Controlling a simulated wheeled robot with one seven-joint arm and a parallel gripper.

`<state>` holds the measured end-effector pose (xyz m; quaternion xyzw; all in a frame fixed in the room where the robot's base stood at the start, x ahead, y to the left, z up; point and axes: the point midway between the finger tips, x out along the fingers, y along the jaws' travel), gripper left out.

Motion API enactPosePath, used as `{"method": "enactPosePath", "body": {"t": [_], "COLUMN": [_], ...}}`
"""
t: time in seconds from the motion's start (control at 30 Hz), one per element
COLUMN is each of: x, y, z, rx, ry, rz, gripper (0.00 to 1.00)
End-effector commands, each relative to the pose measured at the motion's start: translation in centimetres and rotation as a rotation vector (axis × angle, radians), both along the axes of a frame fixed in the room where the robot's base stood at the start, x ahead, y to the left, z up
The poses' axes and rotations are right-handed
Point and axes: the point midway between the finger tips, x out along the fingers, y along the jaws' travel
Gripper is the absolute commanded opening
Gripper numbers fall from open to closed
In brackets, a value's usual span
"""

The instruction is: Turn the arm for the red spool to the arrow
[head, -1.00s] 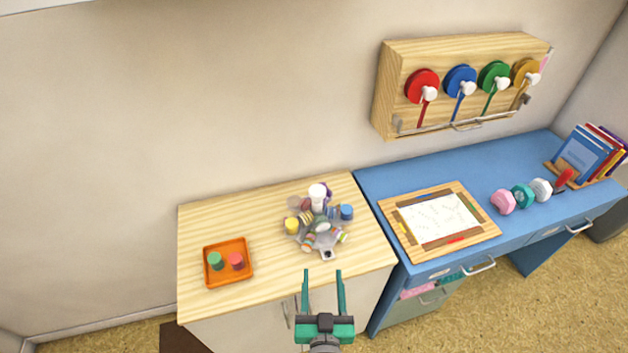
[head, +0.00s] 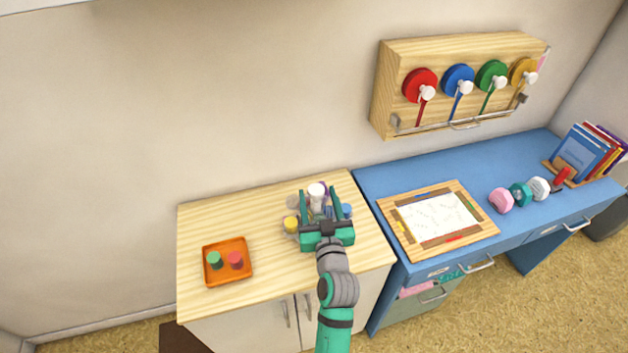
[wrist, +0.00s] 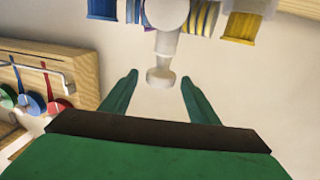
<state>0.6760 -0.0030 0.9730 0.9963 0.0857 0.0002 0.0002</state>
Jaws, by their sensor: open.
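A carousel with a white central post (head: 317,192) stands on the wooden cabinet, with coloured spools around it. My gripper (head: 317,190) is open and empty, its green fingers on either side of the post as seen from the head. In the wrist view a pale post end (wrist: 160,76) lies between the open fingers; contact is not clear. A yellow spool (head: 291,224) and a blue one (head: 346,211) show beside my gripper. On the wall rack, a red spool (head: 419,83) carries an arm with a white knob (head: 428,92). I cannot make out an arrow.
An orange tray (head: 207,276) with a green and a red cylinder lies left on the cabinet. The wooden wall rack (head: 383,100) also holds blue, green and yellow spools.

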Motion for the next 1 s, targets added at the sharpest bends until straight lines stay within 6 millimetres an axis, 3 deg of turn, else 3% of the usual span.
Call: {"method": "enactPosePath", "body": {"t": [0.1, 0.33, 0.8, 0.87, 1.0], "x": [2.2, 5.3, 6.4, 6.4, 6.4], "y": [0.5, 1.0, 1.2, 1.2, 1.2], "z": [0.1, 0.0, 0.0, 0.0, 0.0], "rx": [-0.001, 0.001, 0.000, 0.000, 0.000], "ry": [-0.002, 0.000, 0.000, 0.000, 0.000], "rz": [0.002, 0.002, 0.001, 0.001, 0.001], "gripper": [0.55, 0.55, 0.55, 0.43, 0.10]}}
